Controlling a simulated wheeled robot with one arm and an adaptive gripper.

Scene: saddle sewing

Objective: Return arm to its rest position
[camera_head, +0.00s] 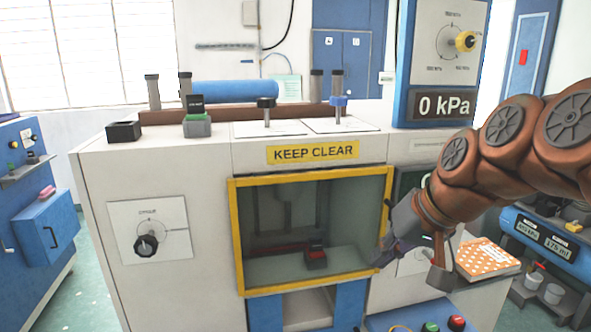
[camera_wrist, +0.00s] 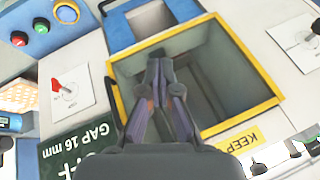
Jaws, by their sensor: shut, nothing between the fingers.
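My arm (camera_head: 505,135) reaches in from the right in the body camera view, brown-orange with dark round joint covers. My gripper (camera_head: 385,262) hangs at its end, in front of the right edge of the machine's yellow-framed window. In the wrist view my gripper (camera_wrist: 160,62) has its fingertips together and empty, over the yellow-framed opening (camera_wrist: 118,93). From these views I cannot tell whether the fingertips are inside the frame or just in front of it. Inside the opening a small red and black block (camera_head: 316,257) lies on the floor.
The machine (camera_head: 100,185) carries a KEEP CLEAR sign (camera_head: 313,152) above the window and a dial (camera_head: 146,244) at left. A 0 kPa panel (camera_head: 441,106) stands above right. Green (camera_head: 430,328) and red (camera_head: 456,323) buttons are at the bottom. An orange dotted book (camera_head: 487,259) lies right of the gripper.

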